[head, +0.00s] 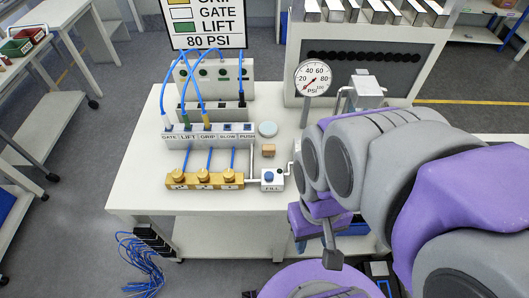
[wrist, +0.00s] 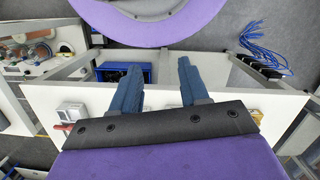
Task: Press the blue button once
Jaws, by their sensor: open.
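The blue button (head: 269,175) sits on top of a small white box marked FILL (head: 271,187), near the front of the white table. My gripper (wrist: 158,66) shows in the wrist view with its two dark blue fingers apart and nothing between them. In the head view my gripper (head: 331,250) is low in front of the table, to the right of and nearer than the FILL box, and apart from the button. The button cannot be made out in the wrist view, where the gripper body hides part of the table.
Left of the FILL box stands a brass manifold (head: 205,180) with blue hoses. Behind it is a labelled socket strip (head: 208,135). A small wooden block (head: 268,150) and a pale round disc (head: 267,129) lie nearby. A pressure gauge (head: 313,78) stands behind. The table's front-left corner is clear.

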